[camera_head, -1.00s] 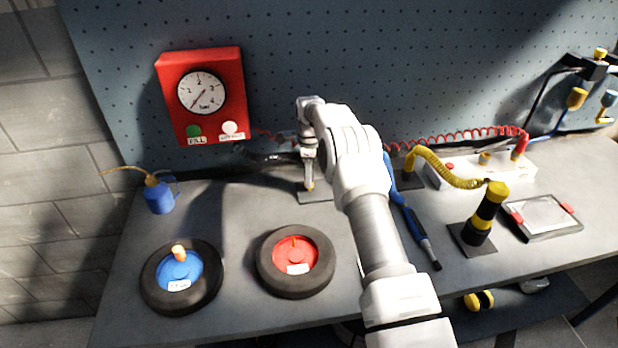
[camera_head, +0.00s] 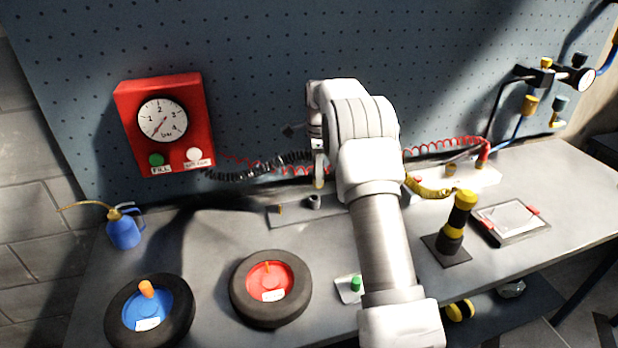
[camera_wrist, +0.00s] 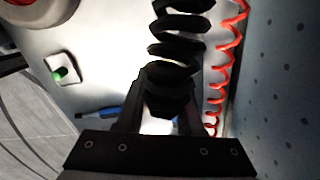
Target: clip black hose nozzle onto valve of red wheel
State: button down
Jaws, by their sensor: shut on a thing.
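The red wheel (camera_head: 262,283) lies flat on the bench, a black tyre around a red hub with a white label. A short orange valve stub (camera_head: 267,267) stands on its hub. Part of the wheel shows at the top left of the wrist view (camera_wrist: 28,8). My gripper (camera_head: 318,163) is above the back of the bench, behind and right of the wheel. In the wrist view its jaws (camera_wrist: 160,112) are shut on the black hose nozzle (camera_wrist: 166,101), with the coiled black hose (camera_wrist: 180,50) above it. The nozzle's pale tip (camera_head: 319,183) points down in the head view.
A blue-hubbed wheel (camera_head: 168,300) lies left of the red wheel. A green-capped piece (camera_head: 355,285) stands between the red wheel and my arm. The red gauge box (camera_head: 165,125) hangs on the pegboard.

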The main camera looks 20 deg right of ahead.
jog(key=shift+r+p, duration=1.8)
jog(key=shift+r, duration=0.45)
jog(key=shift+f, duration=0.1)
